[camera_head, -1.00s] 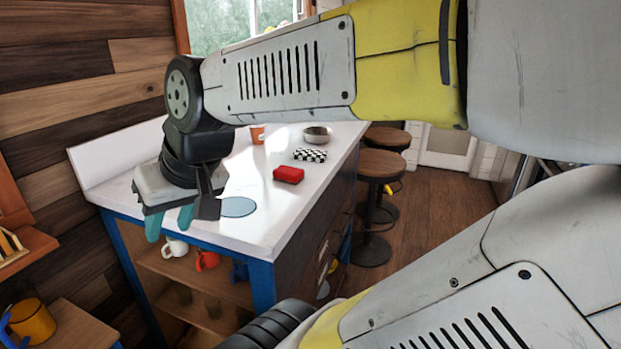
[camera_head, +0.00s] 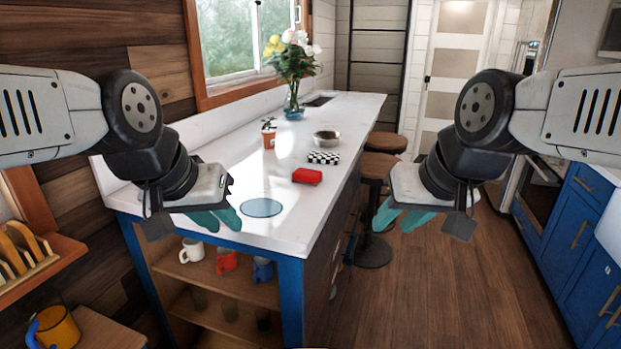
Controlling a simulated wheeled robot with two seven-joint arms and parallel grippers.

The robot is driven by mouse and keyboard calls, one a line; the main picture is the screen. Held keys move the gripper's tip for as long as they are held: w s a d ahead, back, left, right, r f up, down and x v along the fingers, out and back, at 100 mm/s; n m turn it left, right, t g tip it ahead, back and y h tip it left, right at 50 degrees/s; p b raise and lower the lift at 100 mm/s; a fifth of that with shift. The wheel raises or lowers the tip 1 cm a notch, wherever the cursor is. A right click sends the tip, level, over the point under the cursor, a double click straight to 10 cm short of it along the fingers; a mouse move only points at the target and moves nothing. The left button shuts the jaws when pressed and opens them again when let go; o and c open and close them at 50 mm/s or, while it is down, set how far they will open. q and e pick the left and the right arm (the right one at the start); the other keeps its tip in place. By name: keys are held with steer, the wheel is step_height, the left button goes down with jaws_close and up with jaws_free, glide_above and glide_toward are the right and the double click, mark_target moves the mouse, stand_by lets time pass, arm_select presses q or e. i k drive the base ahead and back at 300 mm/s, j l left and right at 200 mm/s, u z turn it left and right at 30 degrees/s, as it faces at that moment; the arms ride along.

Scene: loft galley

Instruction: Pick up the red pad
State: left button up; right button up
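The red pad (camera_head: 307,176) lies flat on the white countertop (camera_head: 285,228), near its right edge, just in front of a black-and-white checkered block (camera_head: 323,158). My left gripper (camera_head: 220,221) is at the left, over the counter's near left end, its teal fingers apart and empty. My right gripper (camera_head: 398,221) is right of the counter, over the floor side, also with teal fingers apart and empty. Both grippers are clear of the pad, which is in full view between them.
Behind stand a bowl (camera_head: 326,138), a terracotta pot (camera_head: 269,138) and a flower vase (camera_head: 293,100). Mugs (camera_head: 191,250) sit on the shelf below. Stools (camera_head: 376,167) stand along the right side; the floor beyond is open.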

mark_target(309, 177)
steer(key=i+l+u, duration=0.1)
steer(key=i+l, duration=0.6)
steer(key=l, duration=0.05)
